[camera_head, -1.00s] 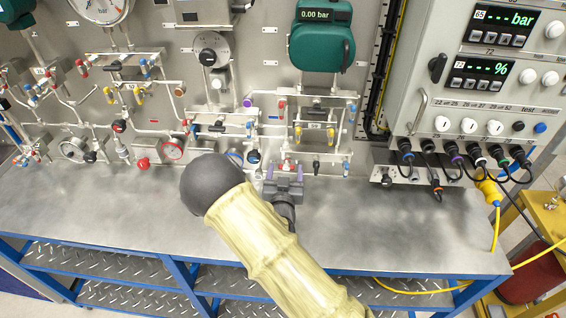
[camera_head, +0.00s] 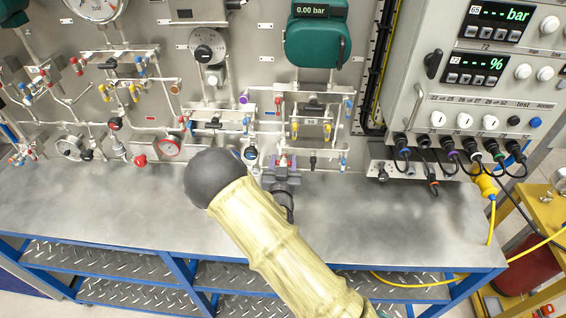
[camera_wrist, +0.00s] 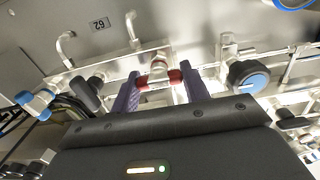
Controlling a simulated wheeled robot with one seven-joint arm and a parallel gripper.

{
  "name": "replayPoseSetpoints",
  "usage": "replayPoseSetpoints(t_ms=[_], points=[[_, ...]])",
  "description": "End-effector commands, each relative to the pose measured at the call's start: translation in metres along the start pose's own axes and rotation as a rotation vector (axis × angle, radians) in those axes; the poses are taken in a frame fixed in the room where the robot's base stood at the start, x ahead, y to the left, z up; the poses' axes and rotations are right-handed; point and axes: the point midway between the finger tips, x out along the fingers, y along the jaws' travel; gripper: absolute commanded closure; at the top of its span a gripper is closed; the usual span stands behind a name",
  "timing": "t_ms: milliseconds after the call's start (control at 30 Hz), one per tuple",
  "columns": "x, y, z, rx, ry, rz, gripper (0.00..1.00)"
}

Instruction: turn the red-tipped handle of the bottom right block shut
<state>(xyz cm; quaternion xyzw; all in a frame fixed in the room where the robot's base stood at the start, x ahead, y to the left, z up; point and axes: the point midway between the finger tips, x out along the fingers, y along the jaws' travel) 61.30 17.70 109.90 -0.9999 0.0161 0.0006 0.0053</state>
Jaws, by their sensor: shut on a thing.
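The bottom right block (camera_head: 325,161) is a small metal manifold low on the panel, just above the bench. Its red-tipped handle (camera_wrist: 158,77) lies crosswise between the two purple fingers of my gripper (camera_wrist: 160,80) in the wrist view, with a red end by each finger. My gripper is shut on this handle. In the head view my gripper (camera_head: 277,172) is at the block's left end, and its fingers and my arm hide most of the handle. How far the handle is turned cannot be told.
A black handle (camera_wrist: 88,94) and a blue-ended fitting (camera_wrist: 38,103) sit left of the fingers in the wrist view. The metal bench top (camera_head: 400,220) is bare. A control box (camera_head: 470,90) with cables stands at right.

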Motion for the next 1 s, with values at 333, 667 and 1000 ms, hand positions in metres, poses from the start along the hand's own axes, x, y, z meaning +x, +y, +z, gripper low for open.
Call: replayPoseSetpoints(t_ms=[333, 667, 1000], points=[[0.0032, 0.0045, 0.0022, 0.131, 0.008, 0.004, 0.77], [0.0029, 0.0058, 0.0047, 0.374, 0.012, 0.004, 0.77], [0.0012, 0.0045, 0.0064, 0.646, 0.010, -0.002, 0.77]])
